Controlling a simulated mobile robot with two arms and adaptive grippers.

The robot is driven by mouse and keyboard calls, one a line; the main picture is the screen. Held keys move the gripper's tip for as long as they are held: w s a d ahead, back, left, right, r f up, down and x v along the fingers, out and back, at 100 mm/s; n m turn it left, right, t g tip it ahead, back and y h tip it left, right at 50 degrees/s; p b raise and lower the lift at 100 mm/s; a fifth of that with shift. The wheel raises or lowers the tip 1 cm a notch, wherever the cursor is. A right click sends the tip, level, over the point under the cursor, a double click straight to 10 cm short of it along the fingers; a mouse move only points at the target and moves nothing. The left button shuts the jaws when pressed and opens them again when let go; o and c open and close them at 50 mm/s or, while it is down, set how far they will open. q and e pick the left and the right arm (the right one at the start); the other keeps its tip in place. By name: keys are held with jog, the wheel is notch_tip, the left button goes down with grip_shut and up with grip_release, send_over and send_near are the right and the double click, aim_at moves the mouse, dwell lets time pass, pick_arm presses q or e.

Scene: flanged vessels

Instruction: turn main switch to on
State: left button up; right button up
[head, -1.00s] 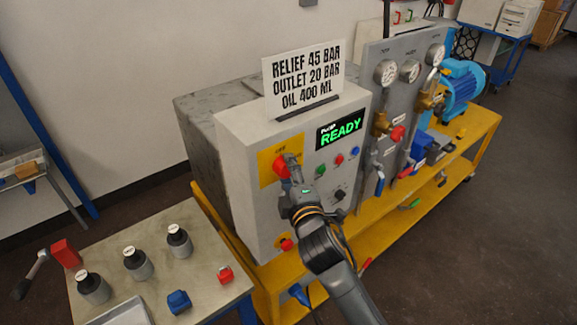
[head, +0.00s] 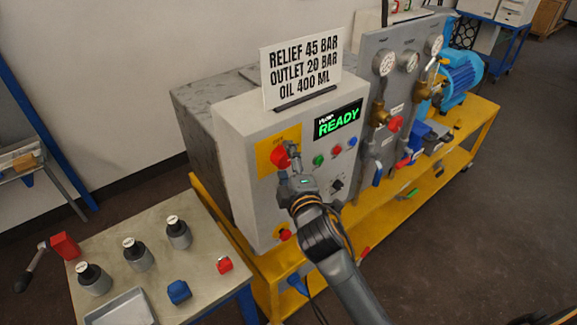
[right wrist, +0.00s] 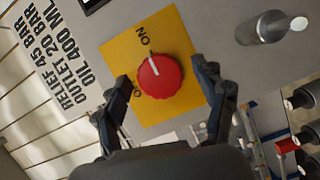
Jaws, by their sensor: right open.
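The main switch (head: 280,157) is a red round knob on a yellow plate (head: 268,166) on the grey cabinet's front; it also shows in the right wrist view (right wrist: 162,78). There its white mark points nearly at the word ON. The OFF label is partly hidden. My right gripper (head: 289,164) is open in front of the knob. In the right wrist view its fingers (right wrist: 163,74) stand on either side of the knob, with yellow plate showing between each finger and the knob. I cannot tell how far the fingertips are from the panel. My left gripper is not in view.
The cabinet's display (head: 338,121) reads READY in green. Green (head: 318,160), red and blue round parts sit right of the switch, with a black knob (head: 337,185) below. A bench (head: 205,285) with several dark-topped cylinders stands at the left. Floor at the right is clear.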

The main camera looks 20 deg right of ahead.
jog(key=s, duration=1.2)
jog(key=shift+a+r, duration=0.25)
jog(key=shift+r, duration=0.15)
notch_tip(320, 180, down, 34)
jog(key=s+a+m+g+y+b, duration=0.1)
jog(key=a+m+g+b, duration=0.15)
jog(key=g+b, duration=0.3)
jog(key=s+d+f+m+g+b, duration=0.1)
jog(key=s+d+f+m+g, duration=0.15)
jog(key=s+f, duration=0.6)
jog(key=s+d+f+m+g+b, duration=0.1)
jog(key=s+f+m+g+b, duration=0.2)
jog(key=f, duration=1.1)
jog(key=s+d+f+m+g+b, duration=0.1)
jog(key=s+d+f+m+g, duration=0.1)
jog(key=s+f, duration=0.6)
jog(key=s+d+f+m+g+b, duration=0.1)
jog(key=s+d+f+m+g, duration=0.2)
jog(key=s+f, duration=0.6)
jog(key=s+d, duration=0.1)
jog(key=s, duration=0.7)
jog(key=shift+s, duration=0.35)
jog(key=shift+f, duration=0.1)
